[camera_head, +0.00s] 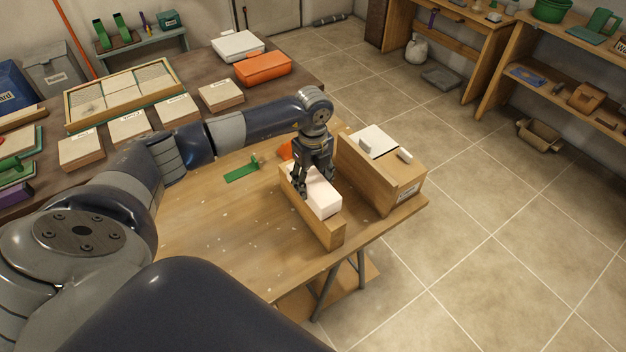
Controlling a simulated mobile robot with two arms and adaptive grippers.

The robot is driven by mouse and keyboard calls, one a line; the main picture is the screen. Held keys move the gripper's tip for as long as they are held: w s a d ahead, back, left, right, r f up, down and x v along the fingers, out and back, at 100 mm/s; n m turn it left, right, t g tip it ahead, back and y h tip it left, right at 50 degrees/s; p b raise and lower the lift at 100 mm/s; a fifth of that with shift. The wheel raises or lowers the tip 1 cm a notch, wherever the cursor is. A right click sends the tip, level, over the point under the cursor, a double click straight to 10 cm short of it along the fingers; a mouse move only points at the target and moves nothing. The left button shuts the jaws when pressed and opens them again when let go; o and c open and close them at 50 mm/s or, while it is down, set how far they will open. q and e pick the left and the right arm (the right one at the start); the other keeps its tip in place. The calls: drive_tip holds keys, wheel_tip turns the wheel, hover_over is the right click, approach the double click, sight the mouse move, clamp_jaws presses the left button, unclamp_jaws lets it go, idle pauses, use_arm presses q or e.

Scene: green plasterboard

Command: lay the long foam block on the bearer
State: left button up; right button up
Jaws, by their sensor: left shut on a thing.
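A long white foam block (322,197) lies along the top of a long wooden piece (325,232), which looks like the bearer, on the wooden table (215,225). My left gripper (312,185) is over the far part of the block, pointing down, and is shut on it. The fingers hide part of the block, and I cannot tell whether its underside rests fully on the wood. My right gripper is not in view.
A wooden box (385,185) with white pieces on top stands just right of the block. A green tool (243,171) lies left of it, and an orange item (286,150) is behind. The table's left part is clear.

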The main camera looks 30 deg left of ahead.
use_arm(q)
drive_tip(key=shift+f, duration=0.4)
drive_tip(key=o, duration=0.9)
wheel_tip(320, 180, up, 12)
drive_tip(key=shift+s, duration=0.1)
idle(0.4)
